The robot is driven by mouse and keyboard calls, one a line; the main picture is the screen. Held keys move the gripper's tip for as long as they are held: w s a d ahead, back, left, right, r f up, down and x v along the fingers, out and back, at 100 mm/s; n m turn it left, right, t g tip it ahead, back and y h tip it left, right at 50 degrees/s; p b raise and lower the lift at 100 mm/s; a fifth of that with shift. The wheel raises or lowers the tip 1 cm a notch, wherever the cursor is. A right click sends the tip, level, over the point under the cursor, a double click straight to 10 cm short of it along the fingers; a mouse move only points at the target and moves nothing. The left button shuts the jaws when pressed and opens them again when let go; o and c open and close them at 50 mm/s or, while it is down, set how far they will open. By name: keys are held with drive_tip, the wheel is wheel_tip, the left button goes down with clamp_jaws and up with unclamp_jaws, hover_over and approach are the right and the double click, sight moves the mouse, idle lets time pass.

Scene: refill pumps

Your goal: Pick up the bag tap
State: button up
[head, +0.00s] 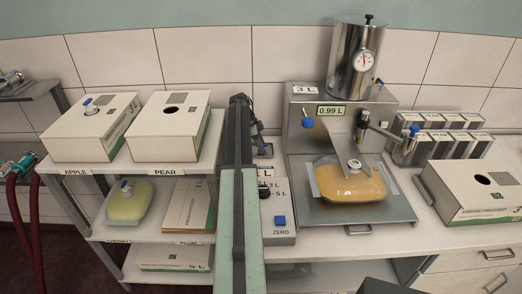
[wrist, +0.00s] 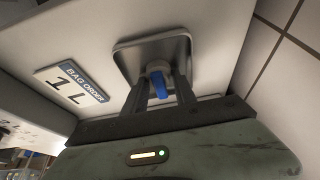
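In the head view my arm covers much of this spot. A small blue part (head: 264,149) shows just right of my arm there.
A sign (wrist: 72,85) reading "BAG ORDER 1 L" lies beside the recess. In the head view, a scale (head: 300,210) bearing an orange pouch (head: 350,184) stands to the right. A shelf (head: 115,235) with cartons stands to the left. A carton (head: 465,190) is at far right.

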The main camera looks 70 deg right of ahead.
clamp_jaws()
